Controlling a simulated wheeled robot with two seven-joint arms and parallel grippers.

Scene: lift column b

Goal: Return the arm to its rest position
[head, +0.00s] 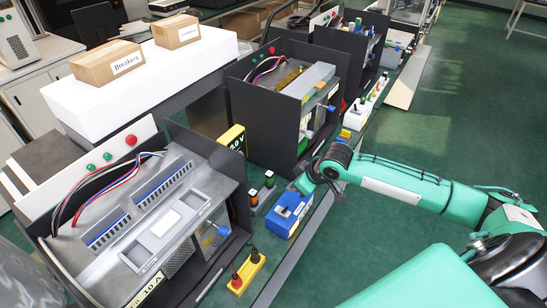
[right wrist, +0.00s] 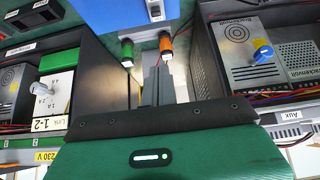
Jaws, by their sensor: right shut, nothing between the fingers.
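My right arm (head: 400,185) is teal with dark joints and reaches in from the right in the head view. Its teal wrist end (head: 306,183) is above the blue box at the bench edge; the fingertips cannot be made out there. In the right wrist view my right gripper (right wrist: 158,66) shows two dark fingers together, shut and empty. Its fingers point toward a green connector (right wrist: 127,50) and an orange connector (right wrist: 165,45); contact cannot be judged. My left gripper is not in view.
The blue box (head: 288,214) is close under my right wrist. A yellow block with terminals (head: 245,272) stands nearer along the edge. Open-topped dark cabinets (head: 265,125) with instruments line the bench. Green floor (head: 440,130) right of the bench is clear beyond my arm.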

